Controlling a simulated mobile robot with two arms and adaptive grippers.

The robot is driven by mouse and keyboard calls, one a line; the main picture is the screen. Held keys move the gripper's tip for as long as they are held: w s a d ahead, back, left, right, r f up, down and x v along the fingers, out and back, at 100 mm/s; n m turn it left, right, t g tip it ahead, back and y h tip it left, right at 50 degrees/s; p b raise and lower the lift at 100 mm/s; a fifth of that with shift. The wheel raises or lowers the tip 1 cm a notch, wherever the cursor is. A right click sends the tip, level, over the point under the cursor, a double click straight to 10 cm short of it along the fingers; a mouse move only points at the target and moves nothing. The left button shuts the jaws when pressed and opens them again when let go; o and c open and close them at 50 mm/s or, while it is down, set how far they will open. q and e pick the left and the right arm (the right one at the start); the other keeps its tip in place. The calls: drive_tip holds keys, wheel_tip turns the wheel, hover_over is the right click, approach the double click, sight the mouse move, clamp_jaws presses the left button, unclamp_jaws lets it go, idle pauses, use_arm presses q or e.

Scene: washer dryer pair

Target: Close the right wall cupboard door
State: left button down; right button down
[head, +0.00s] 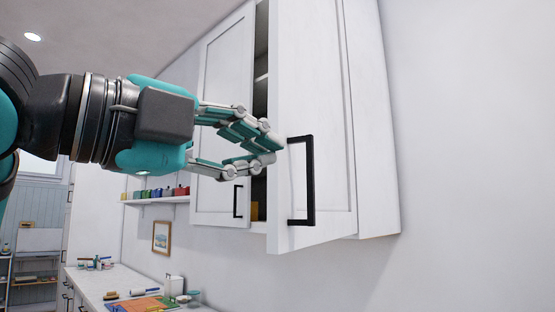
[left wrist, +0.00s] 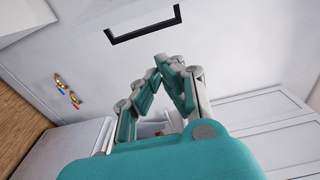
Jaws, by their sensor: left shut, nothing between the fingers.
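The right wall cupboard door (head: 331,125) is white with a black bar handle (head: 308,182). It stands partly open, and a dark gap with shelves shows to its left. My left gripper (head: 268,152) is shut and empty, just left of the door's free edge at about the handle's upper height. I cannot tell whether the fingertips touch the door. In the left wrist view the closed fingertips (left wrist: 173,67) point toward a black handle (left wrist: 143,25) on a white panel. My right gripper is not in view.
The left cupboard door (head: 222,110) has its own black handle and hangs beside the gap. Below are a shelf with coloured pots (head: 165,192), a framed picture (head: 162,237) and a cluttered counter (head: 95,280). The wall at the right is bare.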

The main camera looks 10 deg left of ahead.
sight(308, 169)
use_arm(q)
drive_tip(key=w+d+p, duration=0.1)
drive_tip(key=w+p, duration=0.1)
drive_tip(key=w, duration=0.1)
drive_tip(key=w+d+p, duration=0.1)
drive_tip(key=w+p, duration=0.1)
drive_tip(key=w, duration=0.1)
drive_tip(key=w+d+p, duration=0.1)
drive_tip(key=w+p, duration=0.1)
drive_tip(key=w, duration=0.1)
drive_tip(key=shift+d, duration=0.1)
drive_tip(key=shift+a, duration=0.5)
drive_tip(key=shift+d, duration=0.35)
drive_tip(key=shift+a, duration=0.1)
